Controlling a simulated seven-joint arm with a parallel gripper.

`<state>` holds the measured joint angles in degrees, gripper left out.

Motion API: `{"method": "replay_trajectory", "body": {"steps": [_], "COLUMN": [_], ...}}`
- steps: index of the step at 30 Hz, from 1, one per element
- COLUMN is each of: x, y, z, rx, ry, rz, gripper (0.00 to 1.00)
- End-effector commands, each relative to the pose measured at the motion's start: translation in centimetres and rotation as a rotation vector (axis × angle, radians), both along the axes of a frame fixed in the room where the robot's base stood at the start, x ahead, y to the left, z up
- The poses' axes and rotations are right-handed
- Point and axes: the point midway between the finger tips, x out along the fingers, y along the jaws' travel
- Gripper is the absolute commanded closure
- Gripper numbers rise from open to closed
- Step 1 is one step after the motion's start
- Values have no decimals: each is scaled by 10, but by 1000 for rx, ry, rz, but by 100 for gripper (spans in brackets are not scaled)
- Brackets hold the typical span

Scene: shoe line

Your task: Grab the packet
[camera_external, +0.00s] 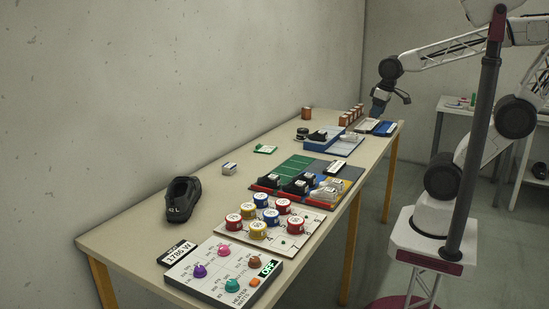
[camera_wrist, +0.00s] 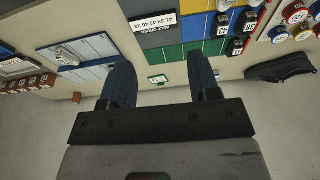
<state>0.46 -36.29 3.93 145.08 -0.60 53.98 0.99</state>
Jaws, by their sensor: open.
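A small flat green packet (camera_external: 265,149) with a white patch lies on the table, towards its wall side. In the wrist view the packet (camera_wrist: 158,79) shows between my two fingers, but well beyond them. My gripper (camera_external: 380,105) is up over the far end of the table, apart from the packet. In the wrist view my gripper (camera_wrist: 160,60) has its two dark blue fingers spread with nothing between them.
A coloured board (camera_external: 300,165) with small black shoes lies right of the packet, and a blue tray (camera_external: 316,146) stands beyond it. A small white box (camera_external: 229,168), a black shoe (camera_external: 183,199) and numbered spools (camera_external: 258,229) are nearer. Bare table surrounds the packet.

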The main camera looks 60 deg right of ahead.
Motion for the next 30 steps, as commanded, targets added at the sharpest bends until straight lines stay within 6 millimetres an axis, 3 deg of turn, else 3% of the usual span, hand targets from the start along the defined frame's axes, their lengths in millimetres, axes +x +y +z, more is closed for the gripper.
{"method": "replay_trajectory", "body": {"steps": [1, 4, 17, 23, 30], "x": [0, 0, 4, 22, 62], "y": [0, 0, 1, 7, 19], "z": [0, 0, 1, 3, 7], "rx": [0, 0, 9, 51, 143], "ry": [0, 0, 7, 38, 103], "rz": [0, 0, -8, -48, -134], "gripper": [37, 21, 21, 21, 21]}}
